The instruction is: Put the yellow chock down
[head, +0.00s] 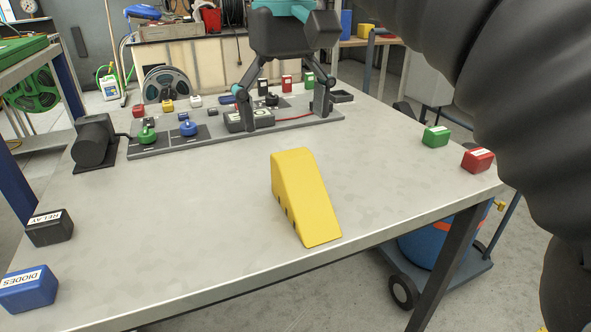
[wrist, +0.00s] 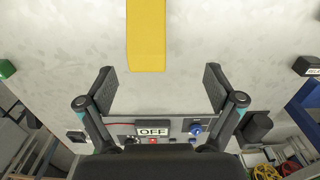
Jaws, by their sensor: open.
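The yellow chock (head: 305,200) rests on the grey table top near its front edge, its sloped face toward the front right. My gripper (head: 284,112) is open and empty behind the chock, over the panel board. In the wrist view the chock (wrist: 146,36) shows at the top, beyond the spread fingers of my gripper (wrist: 159,78), with a gap between them. Nothing lies between the fingers.
A panel board (head: 205,140) with coloured knobs and blocks lies behind the chock. A relay box (head: 50,228) and a blue diodes box (head: 28,290) sit at left. Green (head: 436,136) and red (head: 478,160) boxes sit at right. Table around the chock is clear.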

